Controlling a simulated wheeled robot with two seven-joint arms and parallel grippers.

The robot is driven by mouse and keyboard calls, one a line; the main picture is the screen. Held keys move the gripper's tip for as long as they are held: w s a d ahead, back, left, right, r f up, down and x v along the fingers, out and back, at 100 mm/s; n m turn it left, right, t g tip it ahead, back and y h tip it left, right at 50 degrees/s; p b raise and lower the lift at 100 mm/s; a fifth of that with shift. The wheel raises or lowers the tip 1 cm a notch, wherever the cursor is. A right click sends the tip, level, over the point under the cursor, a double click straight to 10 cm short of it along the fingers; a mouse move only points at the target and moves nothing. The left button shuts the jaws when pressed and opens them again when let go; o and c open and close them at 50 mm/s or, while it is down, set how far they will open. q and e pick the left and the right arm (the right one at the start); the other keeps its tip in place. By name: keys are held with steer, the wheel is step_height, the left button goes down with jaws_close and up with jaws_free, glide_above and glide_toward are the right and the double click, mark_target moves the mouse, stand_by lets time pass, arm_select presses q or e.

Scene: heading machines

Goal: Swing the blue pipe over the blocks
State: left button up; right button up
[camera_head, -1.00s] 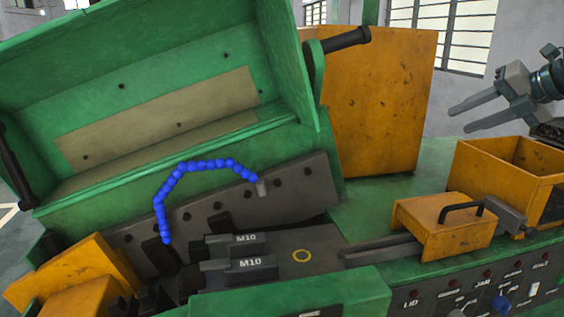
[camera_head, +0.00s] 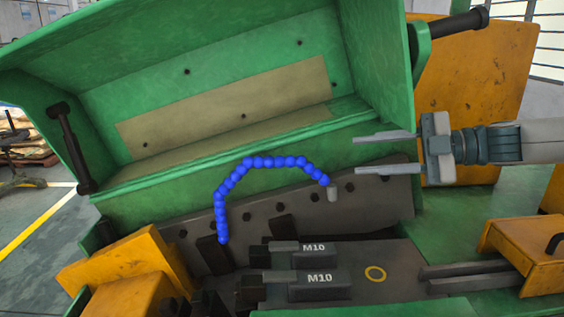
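The blue pipe (camera_head: 262,162) is a beaded, bent hose that arches in front of the dark bolted plate. Its lower left end is by a dark block, and its right end carries a grey nozzle (camera_head: 333,194). My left gripper is not in view.
The raised green cover (camera_head: 240,60) stands behind the pipe, with dark handles on both sides. An orange panel (camera_head: 470,90) stands behind my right gripper. Orange blocks (camera_head: 115,258) are at lower left, and an orange handled box (camera_head: 530,250) is at lower right.

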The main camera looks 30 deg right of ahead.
mark_target(303, 161)
steer(key=p+x, duration=0.5)
steer(key=x, duration=0.6)
steer(key=shift+w+a+p, duration=0.15)
steer(key=shift+w+p, duration=0.15)
steer(key=shift+p, duration=0.1)
steer(key=shift+w+a+f, duration=0.15)
steer(key=shift+w+f, duration=0.05)
steer(key=shift+w, duration=0.05)
steer(key=shift+p+x, duration=0.6)
steer(key=shift+x, duration=0.65)
steer(key=shift+w+f, duration=0.15)
steer(key=shift+b+x, duration=0.5)
steer(key=shift+x, duration=0.7)
